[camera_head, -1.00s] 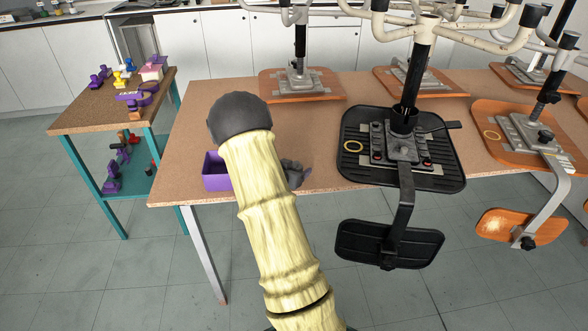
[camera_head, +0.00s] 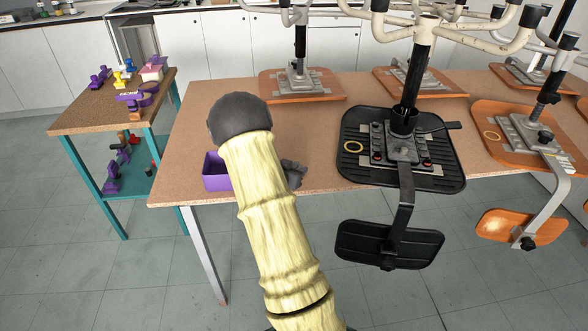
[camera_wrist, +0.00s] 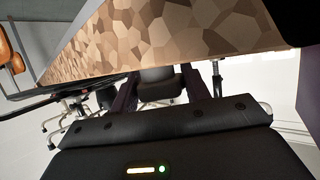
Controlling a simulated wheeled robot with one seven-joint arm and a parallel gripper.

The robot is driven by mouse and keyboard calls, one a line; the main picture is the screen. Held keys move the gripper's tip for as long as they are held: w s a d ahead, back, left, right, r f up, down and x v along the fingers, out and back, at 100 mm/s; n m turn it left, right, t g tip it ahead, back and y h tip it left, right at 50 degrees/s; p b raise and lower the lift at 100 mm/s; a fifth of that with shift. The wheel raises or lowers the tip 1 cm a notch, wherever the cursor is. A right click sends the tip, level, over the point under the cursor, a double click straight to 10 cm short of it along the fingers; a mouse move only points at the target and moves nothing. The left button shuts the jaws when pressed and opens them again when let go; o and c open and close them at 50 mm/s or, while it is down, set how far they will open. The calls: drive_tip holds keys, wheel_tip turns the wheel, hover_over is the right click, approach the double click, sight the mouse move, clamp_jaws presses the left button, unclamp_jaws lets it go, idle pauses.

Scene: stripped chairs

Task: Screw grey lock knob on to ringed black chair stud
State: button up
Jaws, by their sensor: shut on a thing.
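The black chair (camera_head: 440,172) lies upside down on the long table, with a yellow ring (camera_head: 352,146) on its seat. Its stud is too small to make out among the grey bracket parts (camera_head: 402,150). My gripper (camera_wrist: 158,80) is shut on a dark grey piece, the lock knob (camera_wrist: 158,73), held between its two dark fingers in the wrist view. In the head view my gripper (camera_head: 293,174) is mostly hidden behind my pale arm, over the table's front edge, left of and apart from the black chair. The knob cannot be made out there.
A purple bin (camera_head: 214,172) stands at the table's (camera_head: 190,140) front left, beside my arm. Several upturned wooden chairs (camera_head: 300,86) stand at the back and right. The black backrest (camera_head: 390,244) hangs past the front edge. A side table (camera_head: 70,120) with purple tools stands left.

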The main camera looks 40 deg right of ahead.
sight(294, 165)
wheel_tip(294, 165, up, 10)
drive_tip(key=shift+r+p, duration=0.1)
drive_tip(key=shift+p, duration=0.75)
drive_tip(key=shift+f, duration=0.2)
